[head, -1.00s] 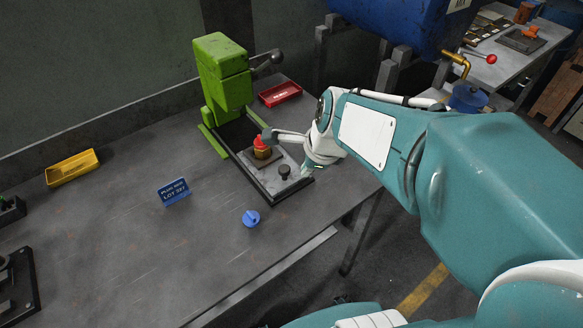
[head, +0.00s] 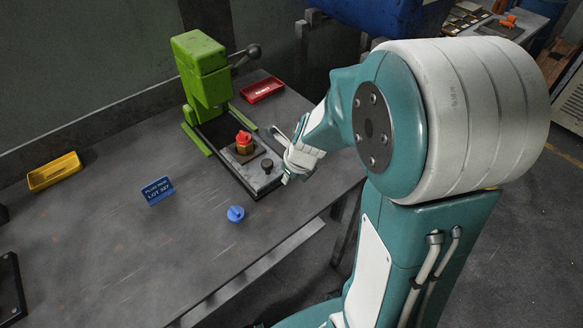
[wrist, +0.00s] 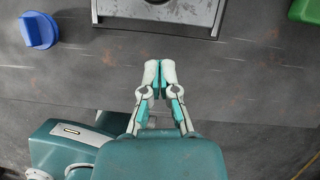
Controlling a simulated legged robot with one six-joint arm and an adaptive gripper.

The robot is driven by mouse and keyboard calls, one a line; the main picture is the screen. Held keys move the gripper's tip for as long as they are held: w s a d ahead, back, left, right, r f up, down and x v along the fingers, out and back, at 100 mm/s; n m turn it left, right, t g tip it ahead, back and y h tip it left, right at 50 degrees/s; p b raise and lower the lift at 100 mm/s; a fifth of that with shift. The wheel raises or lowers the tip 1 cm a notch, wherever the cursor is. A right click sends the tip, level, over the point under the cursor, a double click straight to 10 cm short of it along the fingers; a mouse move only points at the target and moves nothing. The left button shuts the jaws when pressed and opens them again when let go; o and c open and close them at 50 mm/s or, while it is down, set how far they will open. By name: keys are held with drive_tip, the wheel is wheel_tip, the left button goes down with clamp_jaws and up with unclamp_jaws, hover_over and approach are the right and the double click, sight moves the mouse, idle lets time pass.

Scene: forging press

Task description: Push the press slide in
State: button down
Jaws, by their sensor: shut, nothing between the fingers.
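The green press (head: 204,75) stands on the bench. A brass part with a red top (head: 244,143) sits on the slide. In the wrist view the slide's front end (wrist: 190,16) shows at the top edge, cut off by the frame. My gripper (wrist: 159,72) is shut and empty, its fingertips pointing at the slide's front end with a gap in the picture. In the head view my gripper (head: 286,178) is beside the slide's outer end, partly hidden by my wrist.
A blue knobbed piece (head: 236,213) lies left of the slide's front, also in the wrist view (wrist: 38,30). A blue lot sign (head: 158,190), yellow tray (head: 54,171) and red tray (head: 262,89) stand on the bench. A green object (wrist: 304,12) is at the wrist view's upper right.

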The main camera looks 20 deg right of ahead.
sight(272, 176)
drive_tip(key=shift+x, duration=0.85)
drive_tip(key=w, duration=0.1)
drive_tip(key=w+a, duration=0.1)
drive_tip(key=w, duration=0.1)
drive_tip(key=shift+a+f, duration=0.15)
drive_tip(key=shift+w+a, duration=0.25)
drive_tip(key=shift+w, duration=0.05)
drive_tip(key=shift+w, duration=0.1)
